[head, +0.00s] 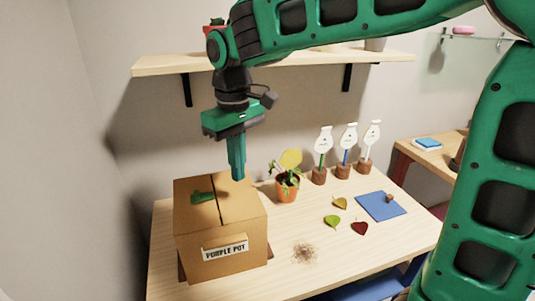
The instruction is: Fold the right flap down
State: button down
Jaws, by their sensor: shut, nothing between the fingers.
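A brown cardboard box (190,240) with a "PURPLE POT" label (226,251) stands at the left of the table. Its left flap (188,210) and right flap (240,203) both appear to lie flat across the top, with a dark seam between them. A green shape (203,196) lies on the top, mostly left of the seam. My gripper (238,177) points down, with its green fingers together and nothing between them. The fingertips are at the back part of the right flap; I cannot tell whether they touch it.
An orange pot with a yellow-leafed plant (287,187) stands close right of the box. Behind are several white markers in brown bases (343,170). Loose leaves (333,221), a brown crumb pile (305,253) and a blue mat (380,206) lie right. A shelf (160,66) hangs above.

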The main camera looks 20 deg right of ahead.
notch_tip(320, 180, up, 8)
jog(key=shift+f, duration=0.25)
dwell(0.6)
jog(key=shift+d, duration=0.1)
